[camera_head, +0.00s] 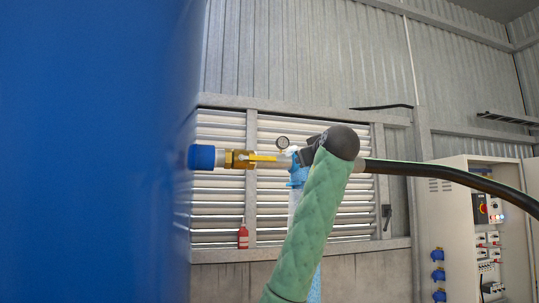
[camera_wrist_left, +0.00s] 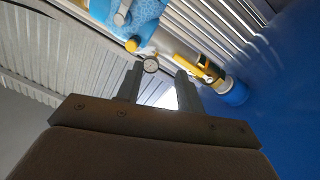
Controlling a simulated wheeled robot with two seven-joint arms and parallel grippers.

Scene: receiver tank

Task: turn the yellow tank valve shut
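The yellow valve (camera_head: 238,159) sits on a horizontal pipe beside the blue tank. Its yellow lever (camera_head: 263,157) points right, roughly along the pipe. The valve also shows right of my fingers in the left wrist view (camera_wrist_left: 208,67), apart from them. A green-sleeved arm, apparently my left, rises from the bottom of the head view. Its dark gripper (camera_head: 307,156) is close to the pipe, right of the lever; its fingertips are hard to make out there. In the left wrist view my left gripper (camera_wrist_left: 160,88) is open, with nothing held. My right gripper does not show.
The blue tank (camera_head: 80,150) fills the left side. A pressure gauge (camera_head: 283,142) stands on the pipe near my gripper. A light-blue wrapped thing (camera_head: 298,174) hangs below the pipe, partly hidden. A black hose (camera_head: 450,174) runs right, past an electrical cabinet (camera_head: 455,210).

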